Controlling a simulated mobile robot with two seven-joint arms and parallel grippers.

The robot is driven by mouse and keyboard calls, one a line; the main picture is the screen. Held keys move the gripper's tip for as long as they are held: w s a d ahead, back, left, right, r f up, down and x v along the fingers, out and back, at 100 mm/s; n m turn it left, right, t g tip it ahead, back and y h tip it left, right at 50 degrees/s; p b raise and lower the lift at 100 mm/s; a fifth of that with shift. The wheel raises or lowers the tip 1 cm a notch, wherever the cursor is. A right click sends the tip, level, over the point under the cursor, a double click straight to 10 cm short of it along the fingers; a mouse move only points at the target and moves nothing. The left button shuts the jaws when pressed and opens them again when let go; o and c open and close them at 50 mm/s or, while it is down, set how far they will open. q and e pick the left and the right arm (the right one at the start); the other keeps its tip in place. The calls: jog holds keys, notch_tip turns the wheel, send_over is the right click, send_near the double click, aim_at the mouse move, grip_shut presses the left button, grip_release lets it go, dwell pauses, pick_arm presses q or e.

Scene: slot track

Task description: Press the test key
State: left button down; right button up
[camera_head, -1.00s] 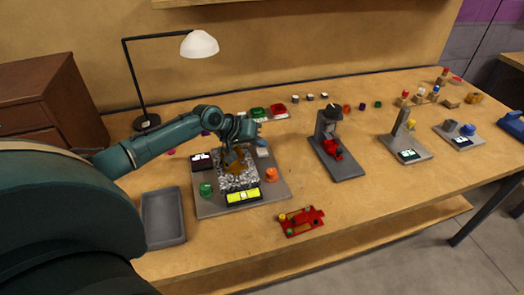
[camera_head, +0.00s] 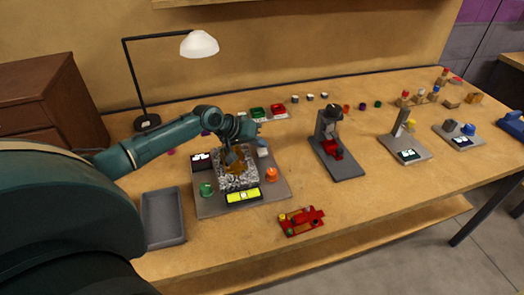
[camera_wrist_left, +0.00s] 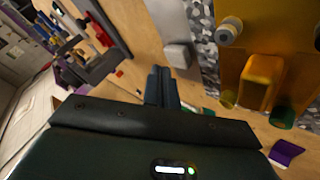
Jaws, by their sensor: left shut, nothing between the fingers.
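A grey board (camera_head: 212,208) on the bench carries a speckled block (camera_head: 239,183) with a gold-brown part (camera_head: 236,162) on it. A pale key-like block (camera_head: 262,149) stands at the board's back right; I cannot read any label naming it the test key. A pale grey block (camera_wrist_left: 178,55) shows in the left wrist view, just beyond the fingertips. My left gripper (camera_head: 257,130) is shut and empty above the back of the board, close to the pale block. Its fingers (camera_wrist_left: 161,84) show together in the wrist view. Whether they touch anything is unclear.
A green knob (camera_head: 206,190), an orange knob (camera_head: 271,174) and a yellow-green level bar (camera_head: 243,196) surround the block. A grey tray (camera_head: 147,225) lies left. A red fixture (camera_head: 302,221) lies in front. A dark stand (camera_head: 333,142) stands right. A lamp (camera_head: 199,45) stands behind.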

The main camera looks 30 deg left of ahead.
aim_at(258, 153)
pick_arm(q)
jog(key=shift+f, duration=0.4)
jog(key=shift+f, duration=0.25)
jog(key=shift+s+d+f+b, duration=0.1)
jog(key=shift+s+f+b, duration=0.1)
jog(key=shift+f, duration=0.2)
jog(key=shift+s+d+f+b, duration=0.1)
jog(key=shift+f+b, duration=0.1)
jog(key=shift+f, duration=0.15)
dwell(0.7)
jog(key=shift+r, duration=0.1)
jog(key=shift+s+r+p, duration=0.1)
jog(key=shift+r+p, duration=0.35)
jog(key=shift+p, duration=0.45)
jog(key=shift+r, duration=0.1)
jog(key=r+p, duration=0.5)
jog(key=shift+w+r, duration=0.2)
jog(key=shift+r, duration=0.1)
jog(key=shift+a+f, duration=0.1)
